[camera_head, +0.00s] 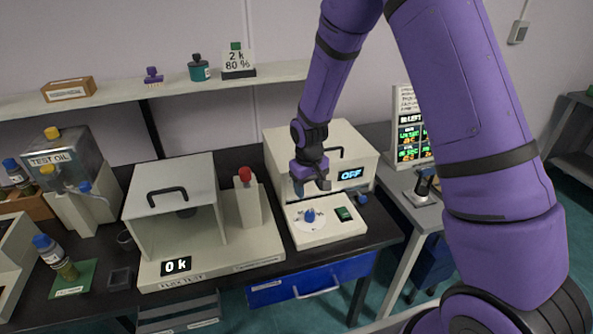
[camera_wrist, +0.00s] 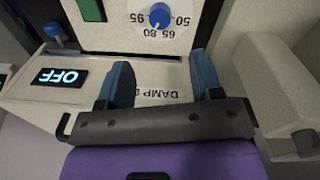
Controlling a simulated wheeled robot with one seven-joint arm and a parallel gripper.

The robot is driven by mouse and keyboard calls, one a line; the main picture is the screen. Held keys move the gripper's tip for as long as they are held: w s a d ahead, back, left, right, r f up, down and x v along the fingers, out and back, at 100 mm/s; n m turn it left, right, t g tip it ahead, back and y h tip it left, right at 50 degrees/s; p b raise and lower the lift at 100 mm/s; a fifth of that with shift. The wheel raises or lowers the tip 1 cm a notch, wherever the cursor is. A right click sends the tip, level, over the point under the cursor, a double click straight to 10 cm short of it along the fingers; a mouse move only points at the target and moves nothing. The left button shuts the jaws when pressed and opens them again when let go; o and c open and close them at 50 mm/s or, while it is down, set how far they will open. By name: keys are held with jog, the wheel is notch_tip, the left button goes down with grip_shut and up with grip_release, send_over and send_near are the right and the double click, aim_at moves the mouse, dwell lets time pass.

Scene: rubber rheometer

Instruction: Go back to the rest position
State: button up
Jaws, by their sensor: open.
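My gripper (camera_head: 312,184) is at the end of my purple arm, in front of the white box with the "OFF" display (camera_head: 351,174) and above its dial panel (camera_head: 335,231). In the wrist view my gripper (camera_wrist: 165,82) shows two blue fingers set apart with nothing between them. The blue dial knob (camera_wrist: 160,15) lies beyond the fingertips, and no contact with it shows. The "OFF" display also shows in the wrist view (camera_wrist: 59,77). A rest position is not marked in either view.
A shelf (camera_head: 120,94) runs behind. A sign stand (camera_head: 408,130) is to the right. A blue drawer (camera_head: 310,284) sits below the bench.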

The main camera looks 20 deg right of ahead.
jog(key=s+d+r+m+t, duration=0.15)
jog(key=s+r, duration=0.35)
jog(key=r, duration=0.7)
jog(key=s+d+r+t, duration=0.1)
jog(key=s+d+r, duration=0.3)
jog(key=r, duration=0.8)
jog(key=s+r, duration=0.3)
jog(key=s, duration=0.3)
jog(key=s+d+r+m+t, duration=0.1)
jog(key=s+r, duration=0.3)
jog(key=s, duration=0.3)
jog(key=s+d+r+t, duration=0.1)
jog(key=s+r, duration=0.2)
jog(key=s, duration=0.4)
jog(key=shift+s+r, duration=0.15)
jog(key=shift+s, duration=0.05)
